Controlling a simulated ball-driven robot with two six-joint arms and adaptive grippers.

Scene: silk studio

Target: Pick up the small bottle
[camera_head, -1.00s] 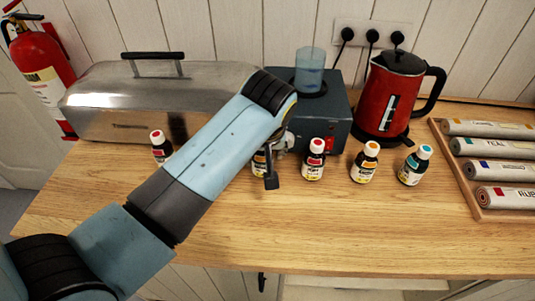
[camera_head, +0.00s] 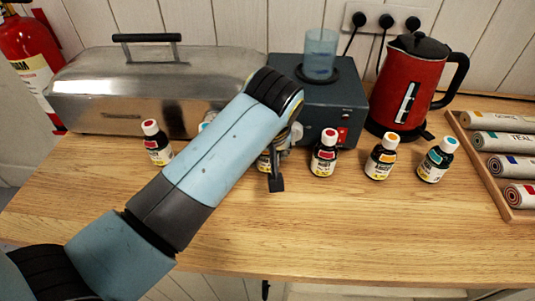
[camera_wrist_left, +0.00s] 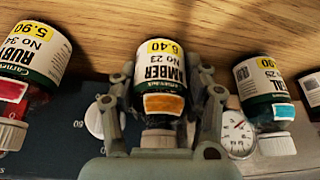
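The amber bottle (camera_wrist_left: 160,75), marked No 23, is in the middle of the left wrist view. My left gripper (camera_wrist_left: 160,90) straddles it, open, with one finger on each side and a slight gap visible. In the head view my left gripper (camera_head: 275,165) is low at the counter and the arm hides most of this bottle. The ruby bottle (camera_wrist_left: 32,65) and a teal-labelled bottle (camera_wrist_left: 265,95) flank it. My right gripper is not in view.
A red-labelled bottle (camera_head: 323,155), an orange one (camera_head: 382,158) and a teal one (camera_head: 436,160) stand to the right. Behind are a steel box (camera_head: 90,90), a dark grey unit (camera_head: 340,105) and a red kettle (camera_head: 405,85). The front counter (camera_head: 350,225) is clear.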

